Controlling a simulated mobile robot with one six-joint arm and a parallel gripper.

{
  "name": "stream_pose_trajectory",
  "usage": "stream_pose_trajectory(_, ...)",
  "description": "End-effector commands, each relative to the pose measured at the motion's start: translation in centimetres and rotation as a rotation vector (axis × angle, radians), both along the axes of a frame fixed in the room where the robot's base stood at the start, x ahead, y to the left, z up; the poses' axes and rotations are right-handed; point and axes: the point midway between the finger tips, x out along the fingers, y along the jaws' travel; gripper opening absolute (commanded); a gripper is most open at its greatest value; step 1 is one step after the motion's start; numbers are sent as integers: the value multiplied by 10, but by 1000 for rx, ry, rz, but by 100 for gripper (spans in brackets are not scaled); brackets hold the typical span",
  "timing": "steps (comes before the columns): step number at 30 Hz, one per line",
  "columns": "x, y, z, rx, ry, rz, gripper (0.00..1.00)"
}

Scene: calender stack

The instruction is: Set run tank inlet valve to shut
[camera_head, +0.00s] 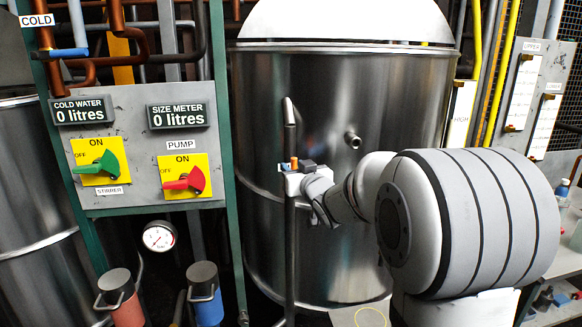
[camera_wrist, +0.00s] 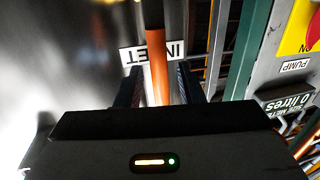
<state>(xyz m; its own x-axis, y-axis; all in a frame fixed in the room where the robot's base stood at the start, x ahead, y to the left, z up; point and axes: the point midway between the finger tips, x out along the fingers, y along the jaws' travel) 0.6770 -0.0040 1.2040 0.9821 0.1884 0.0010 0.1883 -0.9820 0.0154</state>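The run tank inlet valve has an orange lever (camera_wrist: 157,60), which runs up the middle of the wrist view beside an upside-down INLET label (camera_wrist: 133,55). In the head view, a small orange part of the lever (camera_head: 294,162) shows on the vertical pipe in front of the steel tank (camera_head: 400,110). My gripper (camera_wrist: 160,88) has one dark finger on each side of the lever, with a visible gap on both sides. It looks open around the lever. The head view shows my gripper (camera_head: 302,172) at the valve. The valve body is mostly hidden behind my gripper.
A grey control panel (camera_head: 135,140) with a green stirrer switch (camera_head: 100,168) and a red pump switch (camera_head: 185,182) stands left of the pipe. Displays read 0 litres. A green post (camera_head: 228,150) stands between panel and tank. White boards and shelves are at right.

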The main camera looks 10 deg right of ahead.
Motion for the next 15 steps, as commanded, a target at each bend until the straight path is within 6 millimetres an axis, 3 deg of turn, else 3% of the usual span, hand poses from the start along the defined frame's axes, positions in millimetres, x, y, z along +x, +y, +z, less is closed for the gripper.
stream_pose_trajectory(10,5,2,-1,0,1,1,34)
stream_pose_trajectory(15,5,2,-1,0,1,2,21)
